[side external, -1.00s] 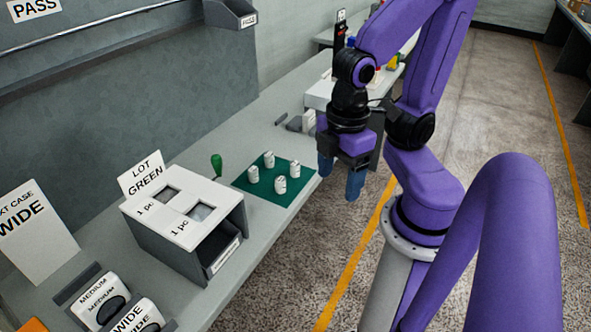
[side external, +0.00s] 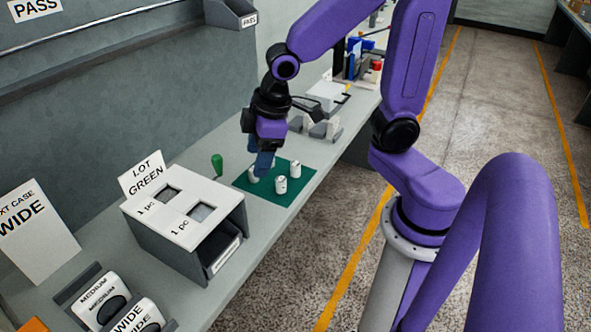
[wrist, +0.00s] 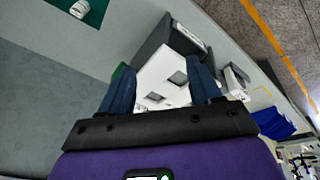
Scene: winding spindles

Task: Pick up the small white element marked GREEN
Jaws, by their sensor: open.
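Small white cylindrical elements stand upright on a green mat (side external: 292,192). In the side view one front element (side external: 280,185) and one right element (side external: 295,169) show clearly. A left element (side external: 253,175) is partly covered by my gripper (side external: 263,165). Their dark markings are too small to read, so I cannot tell which says GREEN. My gripper is open, with blue fingers pointing down above the mat's back left part. In the wrist view my gripper (wrist: 158,72) has its fingers apart with nothing held. One white element (wrist: 80,8) shows at the upper left there.
A grey box with a white top (side external: 172,205), two square openings and a LOT GREEN sign (side external: 147,173) stands left of the mat. A green-handled tool (side external: 217,165) stands behind it. MEDIUM and WIDE blocks (side external: 98,298) sit front left.

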